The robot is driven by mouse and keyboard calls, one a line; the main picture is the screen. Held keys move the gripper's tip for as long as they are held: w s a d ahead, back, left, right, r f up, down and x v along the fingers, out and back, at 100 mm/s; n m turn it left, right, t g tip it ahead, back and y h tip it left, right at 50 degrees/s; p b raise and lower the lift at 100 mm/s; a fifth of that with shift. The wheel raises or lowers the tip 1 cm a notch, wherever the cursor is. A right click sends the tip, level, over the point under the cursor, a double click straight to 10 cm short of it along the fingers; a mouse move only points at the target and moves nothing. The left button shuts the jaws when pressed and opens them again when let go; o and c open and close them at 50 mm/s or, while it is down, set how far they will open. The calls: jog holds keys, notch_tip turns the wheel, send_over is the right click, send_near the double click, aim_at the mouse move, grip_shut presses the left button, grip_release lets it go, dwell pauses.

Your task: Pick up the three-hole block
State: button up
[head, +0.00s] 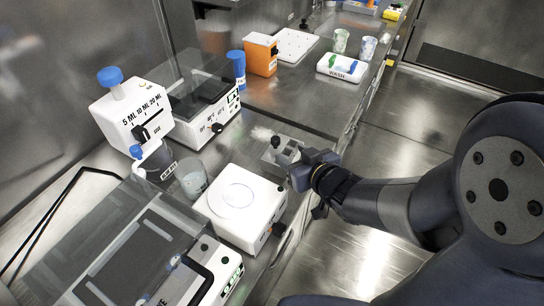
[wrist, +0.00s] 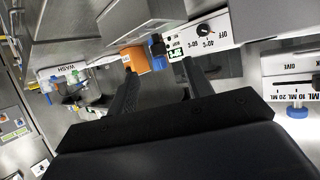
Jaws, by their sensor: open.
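A small grey block (head: 284,151), which I take to be the three-hole block, is on the steel bench beyond the white round-plate device. Dark round parts show at it, and its holes cannot be made out. My gripper (head: 299,168) comes in from the right, close beside the block and partly covering it. Whether they touch is unclear. In the wrist view my gripper (wrist: 158,66) has its two dark fingers spread apart, with nothing clearly held between them. I cannot pick out the block for certain in the wrist view.
The white device (head: 240,208) stands just left of my gripper, with a clear beaker (head: 191,178) behind it. A covered heater (head: 205,110), blue container (head: 236,68), orange box (head: 262,54) and WASH tray (head: 342,67) stand farther back. Bench between block and tray is mostly clear.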

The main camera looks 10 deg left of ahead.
aim_at(278, 142)
jog(key=x, duration=1)
jog(key=shift+w+d, duration=0.1)
jog(key=shift+c, duration=0.6)
grip_shut()
jog(key=shift+r, duration=0.1)
